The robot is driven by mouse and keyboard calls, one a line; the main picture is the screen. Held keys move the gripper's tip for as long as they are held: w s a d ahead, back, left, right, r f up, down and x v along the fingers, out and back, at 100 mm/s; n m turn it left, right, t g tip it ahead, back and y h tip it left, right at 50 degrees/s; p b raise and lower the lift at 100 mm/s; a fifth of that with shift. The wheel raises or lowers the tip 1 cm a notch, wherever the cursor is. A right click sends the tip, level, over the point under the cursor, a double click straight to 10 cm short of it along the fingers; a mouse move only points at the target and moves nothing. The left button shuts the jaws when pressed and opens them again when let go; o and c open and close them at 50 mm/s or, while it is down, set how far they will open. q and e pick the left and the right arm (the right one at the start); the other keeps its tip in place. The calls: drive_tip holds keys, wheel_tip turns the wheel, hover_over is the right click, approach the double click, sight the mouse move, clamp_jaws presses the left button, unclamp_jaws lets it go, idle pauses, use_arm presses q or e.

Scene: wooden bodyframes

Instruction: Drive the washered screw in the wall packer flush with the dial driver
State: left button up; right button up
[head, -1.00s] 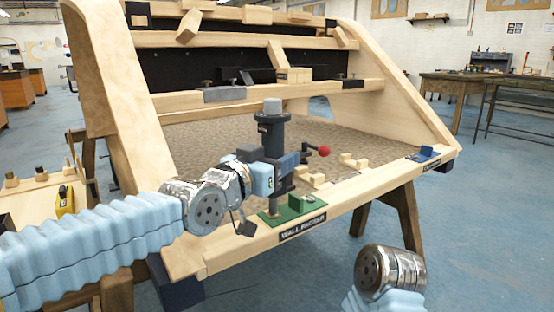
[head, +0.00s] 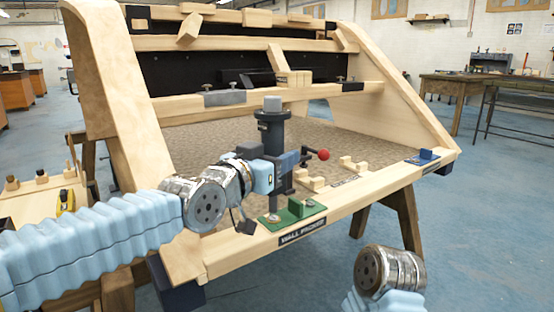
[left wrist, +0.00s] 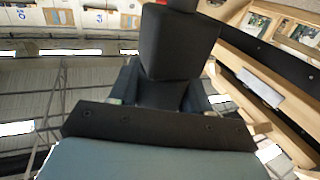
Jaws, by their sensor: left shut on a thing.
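The dial driver (head: 272,134) is a dark upright tool with a grey cap and a side lever ending in a red knob. My left gripper (head: 276,172) is shut on its body; the driver's dark body also fills the middle of the left wrist view (left wrist: 178,45). The green wall packer (head: 294,211) lies on the front rail above the WALL PACKER label. The driver's lower shaft stands over the packer's left part; I cannot tell whether it touches. A round washer with a screw (head: 274,218) shows at the packer's left end, another at its right. My right gripper is out of view.
The wooden frame's front rail (head: 350,206) slopes up to the right, with small wooden blocks and a blue piece (head: 424,158) on it. The rail behind carries a grey plate (head: 225,98) and upright screws. My right wrist is at lower right, clear of the frame.

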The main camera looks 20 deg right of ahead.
sight(277, 127)
use_arm(q)
drive_tip(key=shift+r+p, duration=1.75)
drive_tip(key=shift+r, duration=1.15)
